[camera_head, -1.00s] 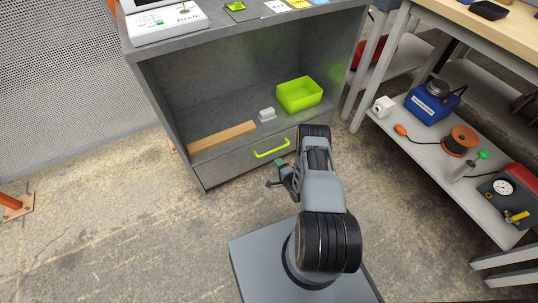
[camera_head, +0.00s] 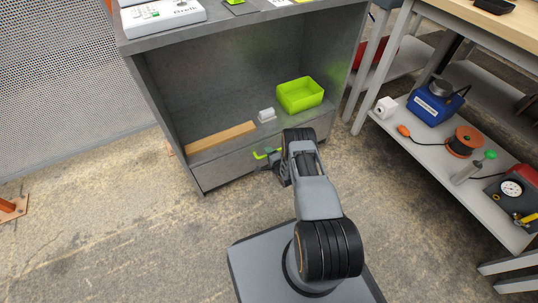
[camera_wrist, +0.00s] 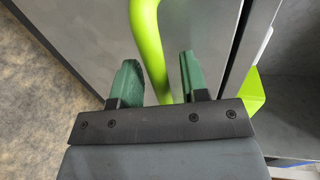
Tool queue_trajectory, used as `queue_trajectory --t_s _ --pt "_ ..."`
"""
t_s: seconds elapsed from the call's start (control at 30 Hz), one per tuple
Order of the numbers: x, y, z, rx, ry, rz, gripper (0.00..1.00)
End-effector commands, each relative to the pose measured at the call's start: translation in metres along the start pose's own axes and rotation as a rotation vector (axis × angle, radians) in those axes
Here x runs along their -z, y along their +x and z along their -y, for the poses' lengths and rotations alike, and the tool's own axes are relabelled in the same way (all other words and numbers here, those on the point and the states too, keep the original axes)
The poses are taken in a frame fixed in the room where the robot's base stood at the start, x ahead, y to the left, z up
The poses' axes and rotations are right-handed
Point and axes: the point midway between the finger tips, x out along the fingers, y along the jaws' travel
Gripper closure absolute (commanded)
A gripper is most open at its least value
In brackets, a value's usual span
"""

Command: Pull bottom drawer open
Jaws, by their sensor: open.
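The bottom drawer (camera_head: 222,166) is a grey front at the foot of the grey cabinet, and it looks shut. Its bright green bar handle (camera_head: 260,155) is partly hidden behind my arm in the head view. In the wrist view the handle (camera_wrist: 150,45) runs down between the two green fingers of my gripper (camera_wrist: 158,80). The fingers are open, one on each side of the bar, with a visible gap on the left and a narrower one on the right. In the head view my gripper (camera_head: 272,160) is at the drawer front.
On the shelf above the drawer are a green bin (camera_head: 300,95), a small white object (camera_head: 266,115) and a wooden strip (camera_head: 220,137). A workbench with a lower shelf (camera_head: 440,150) stands at the right. The floor (camera_head: 130,230) left of my base is clear.

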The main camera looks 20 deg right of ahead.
Motion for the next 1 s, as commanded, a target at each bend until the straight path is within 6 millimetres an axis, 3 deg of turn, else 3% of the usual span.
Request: queue_trajectory --t_s 0.07,0.5,1.0 --pt "0.0 -0.0001 0.0001 0.0 0.0 0.0 0.59" --pt "0.0 -0.0003 -0.0001 0.0 0.0 0.0 1.0" --pt "0.0006 -0.0042 -0.0009 -0.001 0.0 0.0 1.0"
